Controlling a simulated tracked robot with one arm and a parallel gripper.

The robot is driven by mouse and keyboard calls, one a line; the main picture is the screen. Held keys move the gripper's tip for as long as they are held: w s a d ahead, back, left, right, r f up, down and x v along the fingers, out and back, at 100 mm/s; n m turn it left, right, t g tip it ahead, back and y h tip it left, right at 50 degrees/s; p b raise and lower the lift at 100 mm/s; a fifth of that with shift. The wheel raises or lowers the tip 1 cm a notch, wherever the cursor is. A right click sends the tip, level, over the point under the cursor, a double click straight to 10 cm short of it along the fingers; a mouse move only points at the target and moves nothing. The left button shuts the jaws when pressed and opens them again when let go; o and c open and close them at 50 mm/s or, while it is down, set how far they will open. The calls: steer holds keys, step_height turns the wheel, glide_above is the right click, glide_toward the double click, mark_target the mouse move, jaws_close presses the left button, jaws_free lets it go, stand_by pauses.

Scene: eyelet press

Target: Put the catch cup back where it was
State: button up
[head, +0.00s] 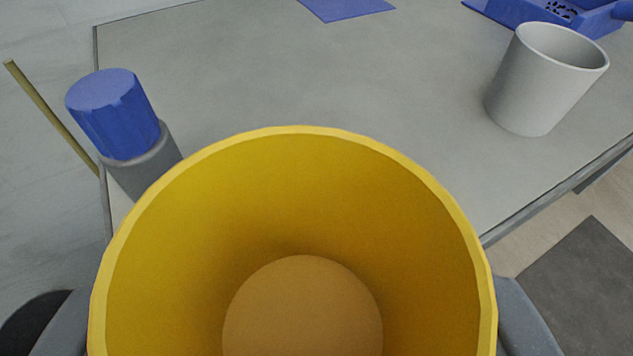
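A large yellow cup (300,185), likely the catch cup, fills the lower middle of the head view. I look down into its open mouth, and it looks empty down to its round floor. My gripper (295,325) has one grey finger at each side of the cup, at the lower left and lower right, and is shut on it. The fingertips are mostly hidden by the cup. The cup covers the near part of the grey table (330,75), and I cannot tell how high its base is above it.
A light grey cup (535,85) stands at the table's right side. A blue-capped grey bottle (115,115) is at the left edge. A blue flat mat (345,8) and a blue tray with small dark bits (515,12) are at the back. The table's middle is clear.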

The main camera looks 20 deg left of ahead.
steer(key=shift+s+a+n+y, duration=0.1)
steer(key=shift+s+n+y, duration=0.2)
steer(key=shift+s, duration=0.45)
steer(key=w, duration=0.5)
steer(key=w+a+f, duration=0.1)
steer(key=w, duration=0.4)
steer(key=w+a, duration=0.1)
steer(key=w, duration=0.4)
steer(key=shift+w+a+f, duration=0.15)
steer(key=shift+w+a, duration=0.05)
steer(key=shift+f+b, duration=0.6)
steer(key=shift+f, duration=1.3)
steer(key=shift+r, duration=0.1)
steer(key=o, duration=0.8)
steer(key=shift+o, duration=0.2)
steer(key=p+v, duration=0.1)
steer(key=v, duration=1.1)
steer(key=shift+r, duration=0.2)
